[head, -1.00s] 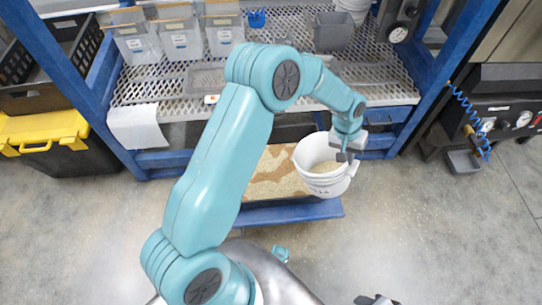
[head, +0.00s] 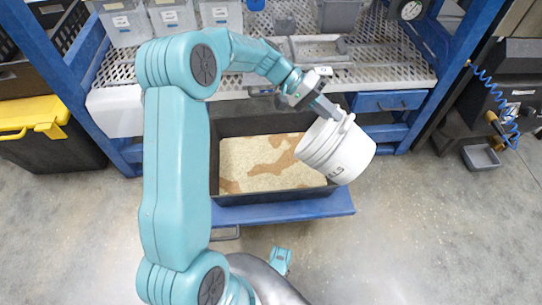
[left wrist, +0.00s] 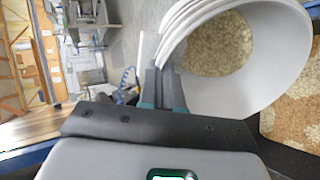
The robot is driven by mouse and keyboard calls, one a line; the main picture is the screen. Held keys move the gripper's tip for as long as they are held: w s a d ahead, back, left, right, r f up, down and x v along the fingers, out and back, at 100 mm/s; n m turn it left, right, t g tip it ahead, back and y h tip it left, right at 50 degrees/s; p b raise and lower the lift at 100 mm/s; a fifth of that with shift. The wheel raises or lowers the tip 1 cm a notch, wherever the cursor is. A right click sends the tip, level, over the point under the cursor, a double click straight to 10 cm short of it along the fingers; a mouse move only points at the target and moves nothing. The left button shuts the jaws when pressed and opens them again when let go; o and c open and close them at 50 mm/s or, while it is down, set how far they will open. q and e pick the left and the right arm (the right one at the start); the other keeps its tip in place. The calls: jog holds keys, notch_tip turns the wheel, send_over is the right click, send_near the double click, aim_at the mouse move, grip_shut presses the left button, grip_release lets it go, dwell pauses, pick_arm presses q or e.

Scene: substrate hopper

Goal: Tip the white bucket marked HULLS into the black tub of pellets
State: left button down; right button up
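The white bucket (head: 338,152) with partly visible lettering ending in "LLS" is tilted over the right end of the black tub (head: 250,122), its mouth turned up-left and hidden from the head view. My left gripper (head: 322,103) is shut on the bucket's rim. In the left wrist view the gripper fingers (left wrist: 162,88) pinch the bucket wall (left wrist: 262,75), and tan flaky material (left wrist: 218,45) shows inside. The tub holds pale pellets (head: 245,160) with brown patches; more show at the right of the left wrist view (left wrist: 287,122).
The tub stands on a blue shelf (head: 285,213) under a blue-framed mesh bench (head: 385,60) carrying several clear bins. A yellow-lidded black box (head: 45,130) is at left. Dark equipment (head: 500,90) with a blue coiled hose is at right.

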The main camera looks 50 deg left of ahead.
pick_arm(q)
jog(key=s+a+f+t+h+b, duration=0.2)
jog(key=a+f+h+b, duration=0.3)
jog(key=a+h, duration=0.3)
jog(key=v, duration=0.3)
jog(key=shift+a, duration=0.25)
pick_arm(e)
jog(key=w+f+t, duration=0.1)
jog(key=w+f, duration=0.3)
jog(key=f, duration=0.2)
jog(key=shift+w+d+f+t, duration=0.15)
jog(key=shift+w+d+t, duration=0.15)
jog(key=shift+d+t, duration=0.15)
pick_arm(q)
jog(key=shift+s+d, duration=0.1)
jog(key=shift+d, duration=0.05)
